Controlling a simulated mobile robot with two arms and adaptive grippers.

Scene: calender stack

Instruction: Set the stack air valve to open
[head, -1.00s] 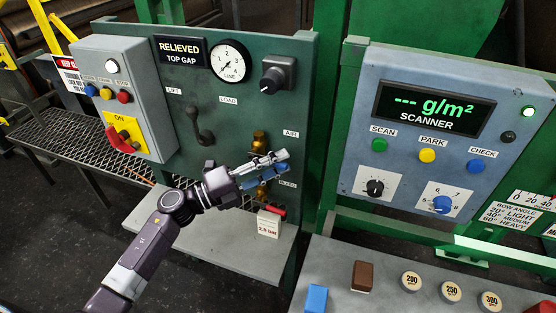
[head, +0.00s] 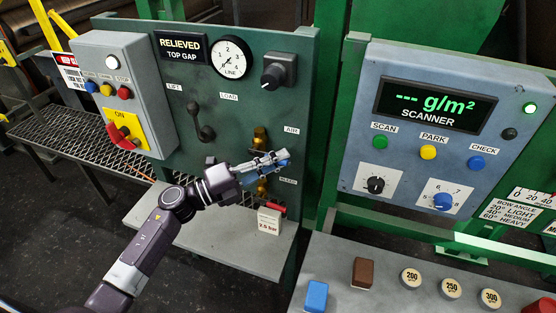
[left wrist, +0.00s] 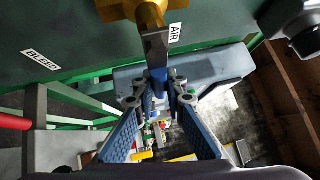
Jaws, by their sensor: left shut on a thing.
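The stack air valve (head: 260,138) is a brass fitting on the green panel, left of the AIR label (head: 291,130). In the left wrist view its brass body (left wrist: 145,10) is at the top, with a dark flat lever (left wrist: 155,45) running down to a blue grip (left wrist: 157,78). My left gripper (head: 278,162) lies over the valve and hides part of it. Its fingertips (left wrist: 160,101) are shut on the blue-ended lever. The valve's exact setting cannot be told. My right gripper is not in view.
The scanner box (head: 450,140) stands right, beyond a green post.

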